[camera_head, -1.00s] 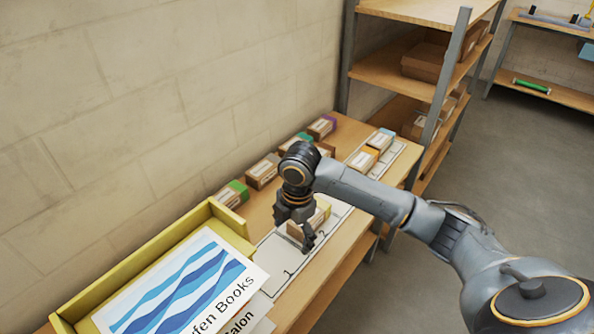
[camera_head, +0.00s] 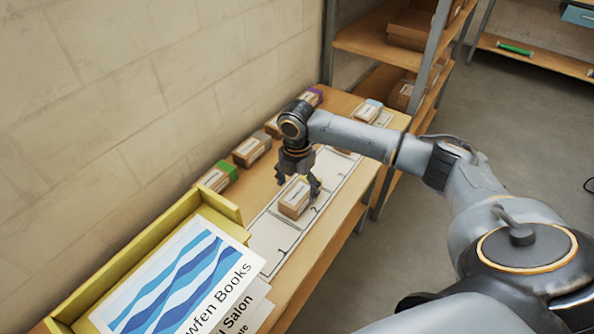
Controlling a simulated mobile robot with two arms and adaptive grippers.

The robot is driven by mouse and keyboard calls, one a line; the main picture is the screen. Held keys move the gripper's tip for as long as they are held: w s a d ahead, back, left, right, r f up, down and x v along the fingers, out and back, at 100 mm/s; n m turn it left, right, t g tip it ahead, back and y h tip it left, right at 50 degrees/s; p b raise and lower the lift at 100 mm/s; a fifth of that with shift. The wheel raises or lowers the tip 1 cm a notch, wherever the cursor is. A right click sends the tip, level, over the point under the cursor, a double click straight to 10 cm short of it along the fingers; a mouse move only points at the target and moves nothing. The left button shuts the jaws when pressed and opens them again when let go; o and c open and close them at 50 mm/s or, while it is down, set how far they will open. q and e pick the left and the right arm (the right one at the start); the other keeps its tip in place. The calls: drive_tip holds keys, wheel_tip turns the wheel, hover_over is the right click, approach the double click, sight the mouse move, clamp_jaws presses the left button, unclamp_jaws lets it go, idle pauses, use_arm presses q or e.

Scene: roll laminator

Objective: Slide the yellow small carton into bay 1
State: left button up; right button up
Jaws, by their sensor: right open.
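A small tan carton (camera_head: 294,201) with a white label lies in bay 2 of the white numbered strip, beside the numeral 2. Its far end is partly covered by my gripper, and I cannot make out a yellow end on it now. My right gripper (camera_head: 299,184) is open and points down at the carton's far end, one finger toward each side. I cannot tell whether the fingers touch it. My left gripper is out of view.
A yellow tray (camera_head: 147,251) with printed sheets (camera_head: 185,278) stands just before bay 1. A light blue-topped carton (camera_head: 367,110) lies farther along the strip. Shelving (camera_head: 390,45) stands behind.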

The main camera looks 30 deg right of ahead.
sight(294, 197)
wheel_tip(294, 197, down, 3)
drive_tip(key=shift+r, duration=0.2)
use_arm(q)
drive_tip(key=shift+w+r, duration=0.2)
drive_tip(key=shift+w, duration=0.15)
use_arm(e)
drive_tip(key=shift+f, duration=0.7)
drive_tip(key=shift+c, duration=0.4)
